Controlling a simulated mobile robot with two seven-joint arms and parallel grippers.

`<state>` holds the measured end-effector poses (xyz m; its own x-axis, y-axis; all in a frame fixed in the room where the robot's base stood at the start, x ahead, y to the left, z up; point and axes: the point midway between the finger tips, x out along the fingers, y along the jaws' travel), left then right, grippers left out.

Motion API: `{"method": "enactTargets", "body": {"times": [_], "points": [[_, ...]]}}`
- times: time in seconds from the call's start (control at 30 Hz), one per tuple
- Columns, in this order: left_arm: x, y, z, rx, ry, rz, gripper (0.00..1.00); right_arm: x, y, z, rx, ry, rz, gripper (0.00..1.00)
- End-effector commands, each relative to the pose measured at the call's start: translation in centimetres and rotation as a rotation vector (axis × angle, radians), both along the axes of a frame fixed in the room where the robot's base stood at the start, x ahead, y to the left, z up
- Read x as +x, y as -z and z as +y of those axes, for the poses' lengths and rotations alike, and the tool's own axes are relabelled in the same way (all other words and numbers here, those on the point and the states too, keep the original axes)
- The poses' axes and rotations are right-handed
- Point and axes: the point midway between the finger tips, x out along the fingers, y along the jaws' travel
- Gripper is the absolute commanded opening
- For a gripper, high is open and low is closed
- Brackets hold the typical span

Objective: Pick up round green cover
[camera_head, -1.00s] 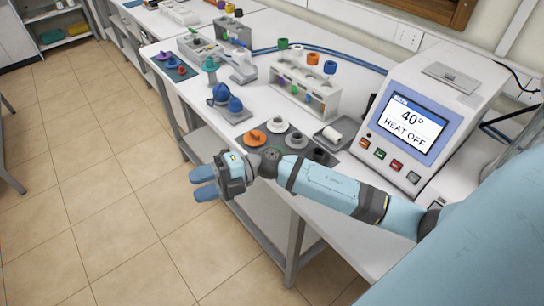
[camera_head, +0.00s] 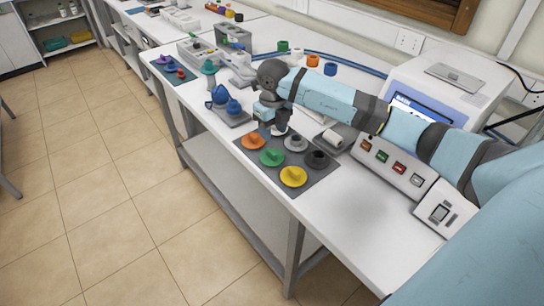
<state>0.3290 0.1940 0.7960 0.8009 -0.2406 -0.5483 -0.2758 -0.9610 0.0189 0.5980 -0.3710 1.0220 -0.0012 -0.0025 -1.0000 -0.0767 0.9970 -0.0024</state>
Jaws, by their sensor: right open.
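The round green cover (camera_head: 271,158) lies on a dark grey mat (camera_head: 296,187) near the front edge of the white bench, between an orange cover (camera_head: 253,141) and a yellow cover (camera_head: 293,177). A light grey cover (camera_head: 295,143) and a black cover (camera_head: 317,160) lie in the row behind. My right gripper (camera_head: 274,129) is open and points down above the mat's back left part. It is above and apart from the green cover. My left gripper is not in view.
Left of the mat stands a small grey holder with blue pieces (camera_head: 229,107). A white cylinder on a tray (camera_head: 332,137) lies to the right. The heater machine (camera_head: 409,160) is partly hidden by my right arm. The bench's front right is clear.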

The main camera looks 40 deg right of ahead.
Motion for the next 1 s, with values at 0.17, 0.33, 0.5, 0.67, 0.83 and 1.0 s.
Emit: {"method": "enactTargets", "body": {"times": [0.17, 0.33, 0.5, 0.67, 0.83, 1.0], "points": [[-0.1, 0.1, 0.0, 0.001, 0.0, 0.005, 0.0, 0.0, 2.3, 0.1, 0.002, -0.001, 0.002, 0.47], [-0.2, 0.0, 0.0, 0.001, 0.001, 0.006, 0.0, 0.0, 3.1, 0.2, 0.002, -0.002, -0.001, 0.47], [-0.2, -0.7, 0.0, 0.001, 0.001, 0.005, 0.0, -0.2, 5.1, 0.4, 0.003, 0.0, 0.003, 0.47], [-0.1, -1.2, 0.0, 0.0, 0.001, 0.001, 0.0, -0.2, 7.4, 0.5, 0.003, 0.0, 0.001, 0.47], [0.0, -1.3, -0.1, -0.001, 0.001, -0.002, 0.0, -0.1, 7.9, 0.4, 0.002, -0.001, -0.001, 0.47], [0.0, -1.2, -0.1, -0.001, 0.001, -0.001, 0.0, -0.1, 7.9, 0.5, 0.002, -0.001, -0.001, 0.28]]}}
